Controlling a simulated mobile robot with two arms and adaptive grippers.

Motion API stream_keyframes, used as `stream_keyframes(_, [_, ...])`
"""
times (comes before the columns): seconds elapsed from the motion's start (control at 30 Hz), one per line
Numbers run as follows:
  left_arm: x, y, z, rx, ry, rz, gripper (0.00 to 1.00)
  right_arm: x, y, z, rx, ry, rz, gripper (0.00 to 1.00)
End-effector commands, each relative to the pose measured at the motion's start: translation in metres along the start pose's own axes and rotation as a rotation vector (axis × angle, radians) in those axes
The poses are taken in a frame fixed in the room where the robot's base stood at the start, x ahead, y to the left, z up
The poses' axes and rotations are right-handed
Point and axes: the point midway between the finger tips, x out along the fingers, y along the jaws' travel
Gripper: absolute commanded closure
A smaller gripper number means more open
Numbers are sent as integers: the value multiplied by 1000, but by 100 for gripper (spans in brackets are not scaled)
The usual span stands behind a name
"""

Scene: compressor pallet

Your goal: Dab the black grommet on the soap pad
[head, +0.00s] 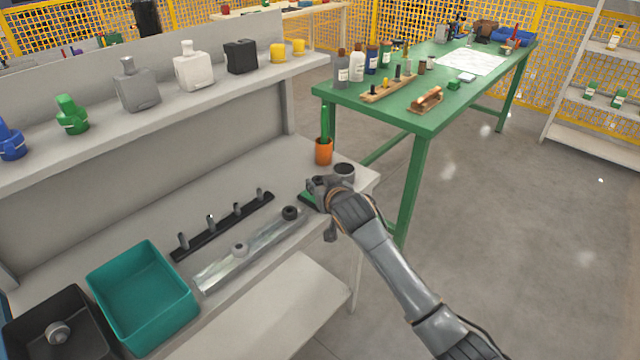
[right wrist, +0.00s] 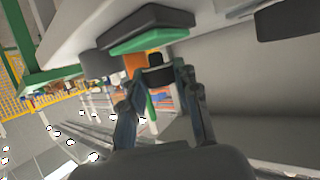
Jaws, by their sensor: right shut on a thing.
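My right gripper (head: 317,184) is over the right end of the grey bench. In the right wrist view its two fingers (right wrist: 157,78) are closed on a small black grommet (right wrist: 157,76). The soap pad, green on a dark base, shows in the head view (head: 308,199), partly covered by the gripper. It also shows in the upside-down right wrist view (right wrist: 150,40), close to the grommet with a small gap that looks clear. Another black grommet (head: 290,212) sits on the metal rail (head: 215,274). My left gripper is not in view.
An orange pot (head: 323,152) with a green-handled tool and a dark cup (head: 344,171) stand just behind the gripper. A black peg bar (head: 222,228), a light grommet (head: 239,249), a teal bin (head: 140,300) and a black bin (head: 55,310) are to the left.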

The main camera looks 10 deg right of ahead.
Motion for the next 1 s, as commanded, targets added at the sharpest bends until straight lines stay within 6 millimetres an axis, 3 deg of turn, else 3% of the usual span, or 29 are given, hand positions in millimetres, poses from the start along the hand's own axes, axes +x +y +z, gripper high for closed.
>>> stream_keyframes(1.0, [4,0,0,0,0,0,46,4,0,10,0,-3,1,88])
